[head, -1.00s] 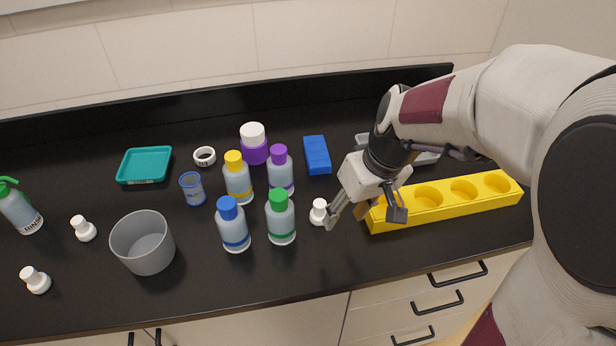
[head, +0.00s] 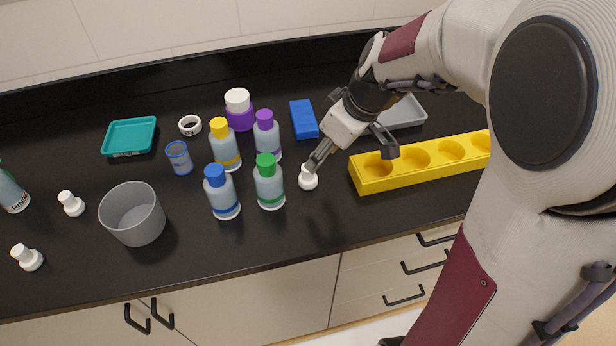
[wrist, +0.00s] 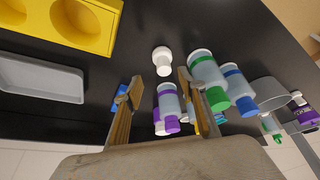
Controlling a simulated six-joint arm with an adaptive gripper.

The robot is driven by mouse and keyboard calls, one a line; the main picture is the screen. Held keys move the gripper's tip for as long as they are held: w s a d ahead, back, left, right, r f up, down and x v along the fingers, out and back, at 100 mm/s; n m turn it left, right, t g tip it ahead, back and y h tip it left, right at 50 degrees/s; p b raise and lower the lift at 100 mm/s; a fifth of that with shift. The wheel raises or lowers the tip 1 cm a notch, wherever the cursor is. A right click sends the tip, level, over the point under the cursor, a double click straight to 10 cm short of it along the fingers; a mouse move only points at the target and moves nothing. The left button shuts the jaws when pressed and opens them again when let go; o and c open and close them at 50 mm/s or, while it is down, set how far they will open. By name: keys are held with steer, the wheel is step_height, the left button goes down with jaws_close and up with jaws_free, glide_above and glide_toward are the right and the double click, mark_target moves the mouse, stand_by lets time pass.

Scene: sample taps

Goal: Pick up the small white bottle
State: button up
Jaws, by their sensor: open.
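A small white bottle (head: 307,180) stands on the black counter, right of the green-capped bottle (head: 268,184). My gripper (head: 351,159) is open and empty above the counter. In the head view one finger overlaps the bottle's top, and I cannot tell if they touch. In the wrist view the small white bottle (wrist: 162,59) shows just beyond and between the open fingertips (wrist: 160,77).
A yellow rack (head: 365,184) with round holes lies right of the bottle, a grey tray (head: 405,112) behind it. Several capped bottles stand to the left, beyond them a grey tub (head: 132,215). A blue block (head: 304,119) lies behind. The counter in front is clear.

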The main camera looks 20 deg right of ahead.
mark_target(308, 176)
steer(key=shift+f, duration=0.15)
steer(key=shift+x, duration=1.15)
steer(key=shift+a, duration=0.15)
steer(key=shift+w+a+f, duration=0.3)
steer(key=shift+a+f, duration=0.1)
steer(key=shift+f, duration=0.3)
steer(key=shift+w+a+f, duration=0.3)
steer(key=shift+a+f, duration=0.1)
steer(key=shift+f, duration=0.3)
steer(key=shift+x, duration=0.9)
jaws_close()
